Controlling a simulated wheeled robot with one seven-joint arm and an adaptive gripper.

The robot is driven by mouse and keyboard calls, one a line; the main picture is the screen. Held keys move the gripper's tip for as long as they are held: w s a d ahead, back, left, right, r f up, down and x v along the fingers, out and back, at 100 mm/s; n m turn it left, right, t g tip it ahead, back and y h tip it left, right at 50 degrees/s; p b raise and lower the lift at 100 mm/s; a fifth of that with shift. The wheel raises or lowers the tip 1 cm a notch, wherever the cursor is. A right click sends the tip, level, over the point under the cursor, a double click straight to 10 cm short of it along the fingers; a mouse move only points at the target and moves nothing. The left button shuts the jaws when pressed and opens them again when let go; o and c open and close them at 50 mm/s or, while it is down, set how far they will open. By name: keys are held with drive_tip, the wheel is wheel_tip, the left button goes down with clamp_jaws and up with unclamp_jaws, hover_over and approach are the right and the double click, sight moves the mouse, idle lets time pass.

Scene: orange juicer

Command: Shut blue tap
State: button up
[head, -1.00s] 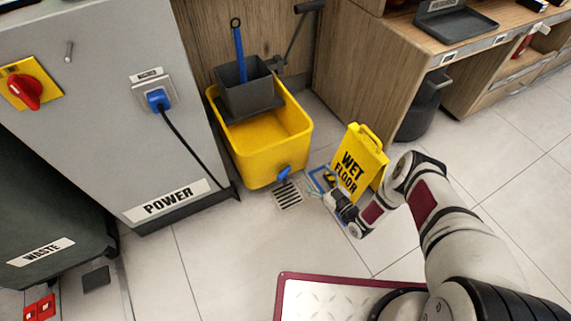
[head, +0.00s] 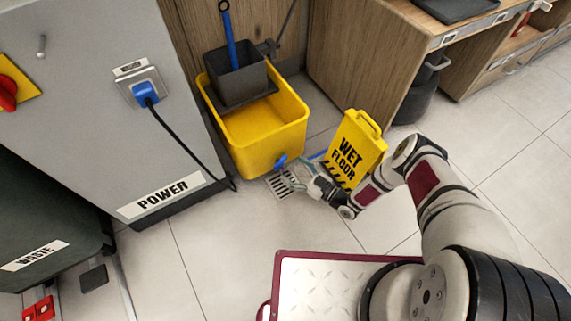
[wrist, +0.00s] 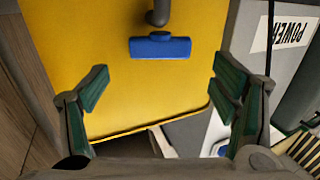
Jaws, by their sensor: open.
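The blue tap (head: 281,161) is low on the front of the yellow mop bucket (head: 262,135). In the wrist view the tap's blue handle (wrist: 160,47) lies crosswise below a dark spout or stem, against the yellow bucket wall (wrist: 120,95). My gripper (wrist: 165,95) is open, its green-padded fingers spread to either side, with the blue handle ahead and between them, apart from both. In the head view my gripper (head: 287,176) is close to the tap, just over the floor drain. Whether it touches the tap is not clear there.
The floor drain (head: 279,187) lies under my gripper. A yellow wet floor sign (head: 355,150) stands just right of my wrist.

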sight(282, 162)
drive_tip(key=shift+b+x, duration=0.3)
drive_tip(key=shift+x, duration=1.8)
drive_tip(key=c, duration=1.2)
